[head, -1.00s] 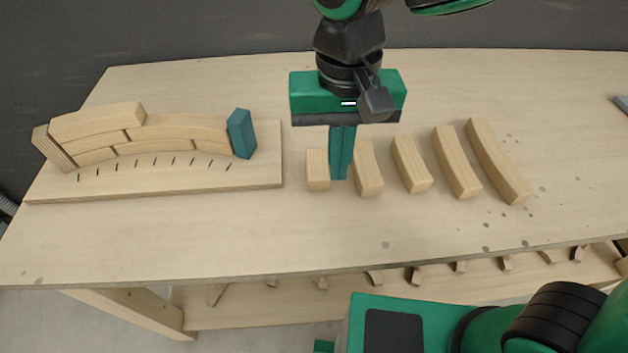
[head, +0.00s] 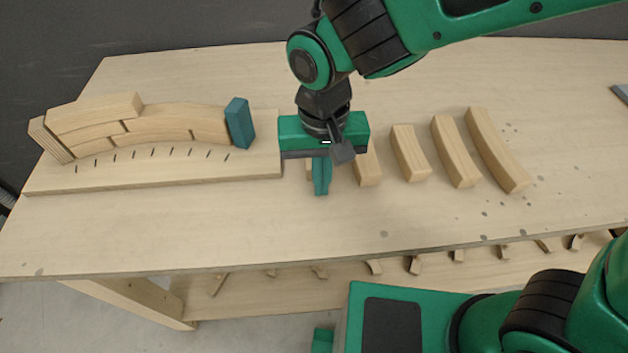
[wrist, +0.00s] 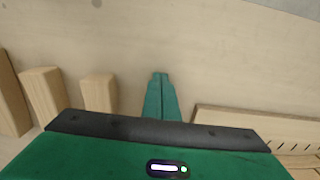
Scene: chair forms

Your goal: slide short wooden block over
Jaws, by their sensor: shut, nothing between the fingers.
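The short wooden block (head: 309,172) lies on the table just right of the base board. In the head view only its left strip shows, the rest being hidden behind my fingers. In the wrist view I cannot make it out. My gripper (head: 320,193) points down at this block, with its fingers together and empty; they also show in the wrist view (wrist: 159,75). The fingertips reach past the block's near end, toward the table's front edge. I cannot tell whether they touch it.
Several longer curved blocks stand in a row to the right, the nearest (head: 369,172) close to my gripper. The base board (head: 240,168) at left bears stacked curved blocks (head: 160,124) and a teal block (head: 239,124). The table (head: 270,225) is clear in front.

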